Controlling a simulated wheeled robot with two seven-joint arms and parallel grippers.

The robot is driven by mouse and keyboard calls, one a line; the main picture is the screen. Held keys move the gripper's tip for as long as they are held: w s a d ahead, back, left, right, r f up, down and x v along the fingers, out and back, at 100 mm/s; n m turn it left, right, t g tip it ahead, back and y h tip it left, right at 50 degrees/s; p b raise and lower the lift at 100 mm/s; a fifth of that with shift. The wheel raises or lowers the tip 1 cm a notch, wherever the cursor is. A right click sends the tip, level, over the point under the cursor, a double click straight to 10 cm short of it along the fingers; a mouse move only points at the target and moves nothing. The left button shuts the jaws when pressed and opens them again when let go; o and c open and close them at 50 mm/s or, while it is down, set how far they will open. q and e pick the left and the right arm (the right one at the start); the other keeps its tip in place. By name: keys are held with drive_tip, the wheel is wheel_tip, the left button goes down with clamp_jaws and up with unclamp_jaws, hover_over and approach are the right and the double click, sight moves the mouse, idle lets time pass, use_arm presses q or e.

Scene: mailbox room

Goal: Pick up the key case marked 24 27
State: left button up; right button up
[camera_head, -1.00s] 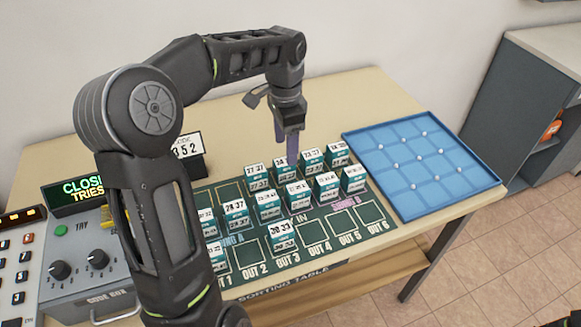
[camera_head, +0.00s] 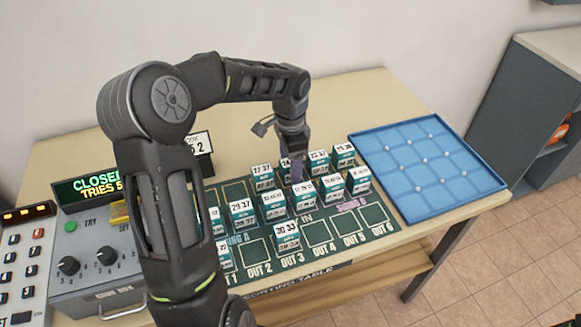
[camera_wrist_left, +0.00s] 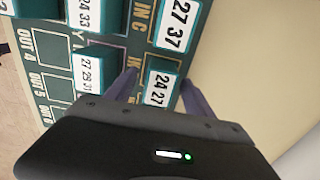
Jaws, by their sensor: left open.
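The key case marked 24 27 (camera_wrist_left: 160,86) is a teal block with a white label. In the left wrist view it stands between the two fingers of my left gripper (camera_wrist_left: 160,92), which is open. One finger is on each side of the case; I cannot tell whether they touch it. In the head view my left gripper (camera_head: 297,172) points down into the back row of cases, and its fingers partly hide the 24 27 case (camera_head: 285,164). My right gripper is not in view.
Other cases stand close by, including 27 37 (camera_wrist_left: 176,24) and 27 29 31 (camera_wrist_left: 92,70). The dark green sorting mat (camera_head: 240,258) lies on a wooden table. A blue compartment tray (camera_head: 470,195) is at the right. A grey code box (camera_head: 95,270) stands at the left.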

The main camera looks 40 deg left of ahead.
use_arm(q)
drive_tip(key=shift+f, duration=0.2)
drive_tip(key=shift+c, duration=0.2)
clamp_jaws()
idle(0.8)
